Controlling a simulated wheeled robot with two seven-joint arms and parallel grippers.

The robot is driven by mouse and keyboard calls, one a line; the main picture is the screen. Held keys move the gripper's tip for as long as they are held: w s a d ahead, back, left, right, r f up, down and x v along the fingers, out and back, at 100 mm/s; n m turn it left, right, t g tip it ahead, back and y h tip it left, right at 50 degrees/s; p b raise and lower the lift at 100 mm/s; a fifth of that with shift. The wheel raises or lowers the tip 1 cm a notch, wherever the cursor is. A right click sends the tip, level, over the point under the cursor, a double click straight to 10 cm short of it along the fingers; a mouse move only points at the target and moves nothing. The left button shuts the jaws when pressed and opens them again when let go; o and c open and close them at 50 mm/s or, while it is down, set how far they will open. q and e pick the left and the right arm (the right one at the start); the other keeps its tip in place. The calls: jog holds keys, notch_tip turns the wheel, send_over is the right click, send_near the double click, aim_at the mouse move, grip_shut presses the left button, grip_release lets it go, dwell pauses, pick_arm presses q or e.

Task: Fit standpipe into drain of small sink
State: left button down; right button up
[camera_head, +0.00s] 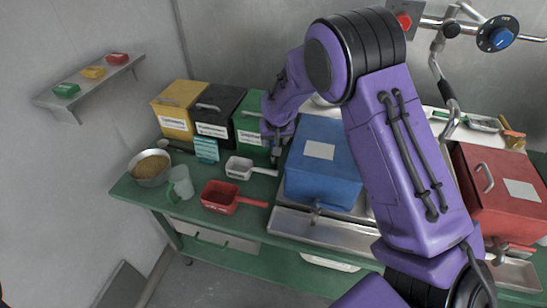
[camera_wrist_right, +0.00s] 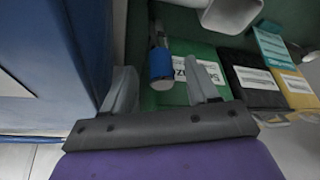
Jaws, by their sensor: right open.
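My right gripper (camera_head: 277,150) hangs between the green box and the blue box. In the wrist view its two fingers (camera_wrist_right: 160,82) are spread apart. A slim grey tube with a blue end (camera_wrist_right: 160,65), possibly the standpipe, shows between and beyond the fingertips, and I cannot see the fingers touching it. In the head view I cannot make it out behind the gripper. A steel basin or tray (camera_head: 310,228) lies in front of the blue box. I cannot make out a drain, and my arm hides part of the counter. My left gripper is not in view.
The blue box (camera_head: 318,180) stands close beside the gripper. Green (camera_head: 248,130), black (camera_head: 213,125) and yellow (camera_head: 172,122) boxes stand at the back. A white scoop (camera_head: 240,168), a red scoop (camera_head: 222,197), a jug (camera_head: 181,183) and a bowl (camera_head: 148,172) occupy the green bench. A red box (camera_head: 490,205) stands right.

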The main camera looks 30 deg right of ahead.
aim_at(273, 158)
jog(key=x, duration=0.3)
jog(key=shift+w, duration=0.1)
grip_shut()
jog(key=shift+w, duration=0.1)
